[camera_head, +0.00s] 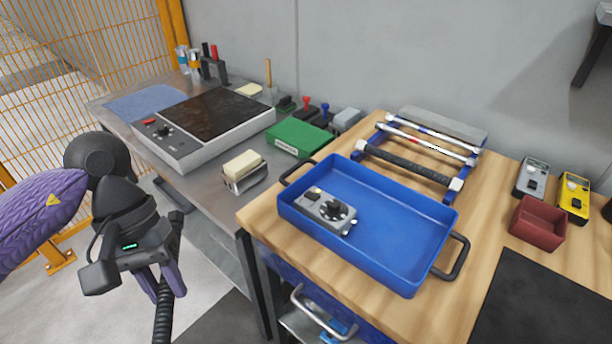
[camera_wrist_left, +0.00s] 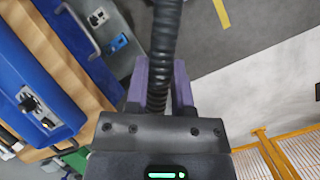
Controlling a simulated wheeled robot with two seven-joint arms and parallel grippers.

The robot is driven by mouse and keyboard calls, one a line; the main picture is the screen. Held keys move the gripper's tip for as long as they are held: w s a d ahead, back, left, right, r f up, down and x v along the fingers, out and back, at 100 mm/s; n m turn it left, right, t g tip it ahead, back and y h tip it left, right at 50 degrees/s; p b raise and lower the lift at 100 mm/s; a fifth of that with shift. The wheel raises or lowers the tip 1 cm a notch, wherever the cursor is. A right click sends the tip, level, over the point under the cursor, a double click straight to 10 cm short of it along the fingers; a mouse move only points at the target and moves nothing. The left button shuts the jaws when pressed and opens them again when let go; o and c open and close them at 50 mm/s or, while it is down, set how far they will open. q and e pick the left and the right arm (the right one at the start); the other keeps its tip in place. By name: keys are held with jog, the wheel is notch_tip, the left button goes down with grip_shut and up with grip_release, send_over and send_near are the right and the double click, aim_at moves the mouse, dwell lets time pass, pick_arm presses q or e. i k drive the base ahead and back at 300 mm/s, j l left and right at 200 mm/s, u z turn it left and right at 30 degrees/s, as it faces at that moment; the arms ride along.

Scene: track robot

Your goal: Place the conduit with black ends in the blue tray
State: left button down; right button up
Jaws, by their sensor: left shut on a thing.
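My left gripper (camera_head: 168,288) is shut on a black ribbed conduit (camera_head: 163,318), held off the table at the left, over the floor. In the left wrist view the conduit (camera_wrist_left: 165,45) runs up between the purple fingers (camera_wrist_left: 160,90). Its upper end in the head view looks smooth and black; its lower end is cut off by the frame. The blue tray (camera_head: 400,262) lies on the wooden table, right of the gripper and apart from it. A grey device with a black knob (camera_head: 327,212) sits in the tray's left part. The tray's edge also shows in the left wrist view (camera_wrist_left: 30,60).
Behind the tray, a blue rack (camera_head: 374,137) holds a dark bar with pale ends (camera_head: 410,164) and lighter rods (camera_head: 430,140). A red bin (camera_head: 538,222) and two meters stand at right. A metal bench with a hotplate (camera_head: 205,128) and green box (camera_head: 298,137) is at left.

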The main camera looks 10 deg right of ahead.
aim_at(377, 205)
jog(key=i+j+z, duration=0.1)
jog(key=z, duration=0.35)
jog(key=j+z, duration=0.4)
jog(key=i+j+z, duration=0.1)
jog(key=j+z, duration=0.15)
jog(key=z, duration=0.2)
jog(key=j+z, duration=0.3)
jog(key=z, duration=0.15)
jog(key=j+z, duration=0.25)
jog(key=z, duration=0.15)
jog(key=k, duration=0.05)
